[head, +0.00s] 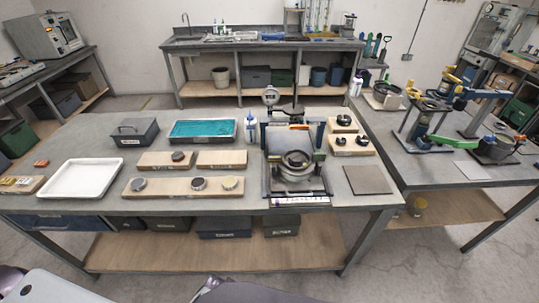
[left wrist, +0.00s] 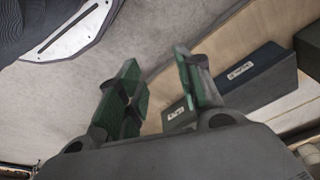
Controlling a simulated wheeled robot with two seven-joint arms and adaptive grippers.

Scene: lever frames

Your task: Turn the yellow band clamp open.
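I cannot clearly pick out the yellow band clamp. In the head view, a fixture (head: 296,178) with a round metal pot stands on the centre table, with small olive-yellow and green parts at its sides. On the right table, a yellow and blue jointed device (head: 452,92) stands among other frames. Which of these bears the clamp is too small to tell. In the left wrist view my left gripper (left wrist: 157,58) is open, its green-padded fingers apart and empty, over the floor beside the lower shelf. My right gripper is not in view.
The centre table holds a white tray (head: 80,180), a teal-filled tray (head: 202,131), wooden boards with round parts (head: 170,187) and a flat grey plate (head: 368,180). Dark bins (head: 224,228) sit on the lower shelf; one bin (left wrist: 245,78) also shows in the left wrist view.

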